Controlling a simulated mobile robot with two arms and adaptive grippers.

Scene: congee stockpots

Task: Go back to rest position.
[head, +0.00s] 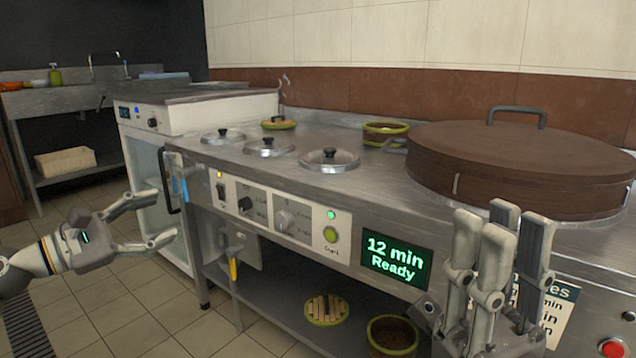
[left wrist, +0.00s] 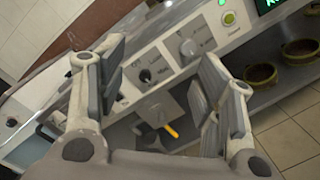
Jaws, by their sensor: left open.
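My left gripper (head: 163,216) is open and empty at the left of the head view, in front of the counter's left end. In the left wrist view its fingers (left wrist: 157,75) are spread apart with nothing between them, facing the control panel. My right gripper (head: 500,225) is at the lower right of the head view, fingers pointing up, in front of the counter. Its fingers stand apart with nothing seen between them.
The steel counter (head: 255,160) holds several lidded pots and a large brown round lid (head: 520,160). Its front has a control panel (head: 285,218) and a green "12 min Ready" display (head: 397,255). A lower shelf holds a green-rimmed bowl (head: 392,337). Tiled floor (head: 110,300) is clear at left.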

